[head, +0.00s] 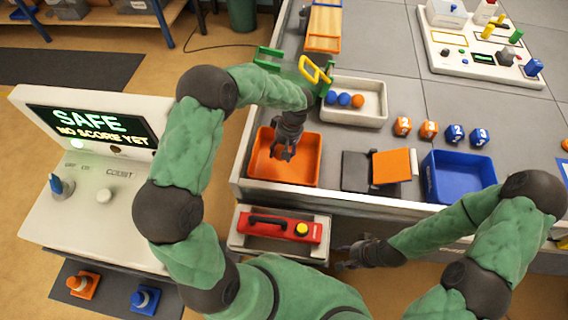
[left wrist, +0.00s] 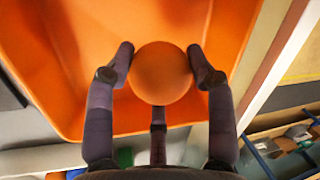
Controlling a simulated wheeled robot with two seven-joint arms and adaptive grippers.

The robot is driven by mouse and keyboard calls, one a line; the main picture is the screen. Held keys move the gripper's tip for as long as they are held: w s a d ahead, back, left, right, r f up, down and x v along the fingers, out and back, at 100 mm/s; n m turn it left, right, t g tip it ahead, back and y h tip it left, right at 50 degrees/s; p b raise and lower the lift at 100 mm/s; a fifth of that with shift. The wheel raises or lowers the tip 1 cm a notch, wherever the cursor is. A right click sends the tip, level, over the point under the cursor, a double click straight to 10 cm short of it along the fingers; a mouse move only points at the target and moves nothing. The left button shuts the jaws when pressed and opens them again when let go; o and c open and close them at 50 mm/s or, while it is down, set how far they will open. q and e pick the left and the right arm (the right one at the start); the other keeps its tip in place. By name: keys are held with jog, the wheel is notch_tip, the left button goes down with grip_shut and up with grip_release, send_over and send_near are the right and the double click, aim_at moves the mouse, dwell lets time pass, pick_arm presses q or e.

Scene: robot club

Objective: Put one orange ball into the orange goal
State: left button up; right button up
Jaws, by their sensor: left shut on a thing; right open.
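My left gripper (head: 284,153) points down over the orange goal (head: 258,172), an open orange bin at the table's front left edge. In the left wrist view its fingers are shut on an orange ball (left wrist: 160,73), with the orange goal (left wrist: 60,75) behind it. In the head view the held ball is hidden by the fingers. Another orange ball (head: 358,101) lies in the white tray (head: 372,119) beside blue balls (head: 344,99). My right gripper (head: 347,256) is open and empty, low in front of the table.
A blue bin (head: 462,178) stands to the right, past a dark box with an orange flap (head: 394,166). Numbered orange and blue cubes (head: 428,130) sit behind them. A console reading SAFE (head: 95,125) stands left.

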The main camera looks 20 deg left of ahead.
pick_arm(q)
jog(key=shift+f, duration=0.35)
jog(key=o, duration=1.3)
jog(key=shift+o, duration=0.2)
jog(key=shift+r, duration=0.1)
jog(key=v, duration=1.1)
jog(key=shift+r, duration=0.4)
jog(key=shift+d, duration=0.1)
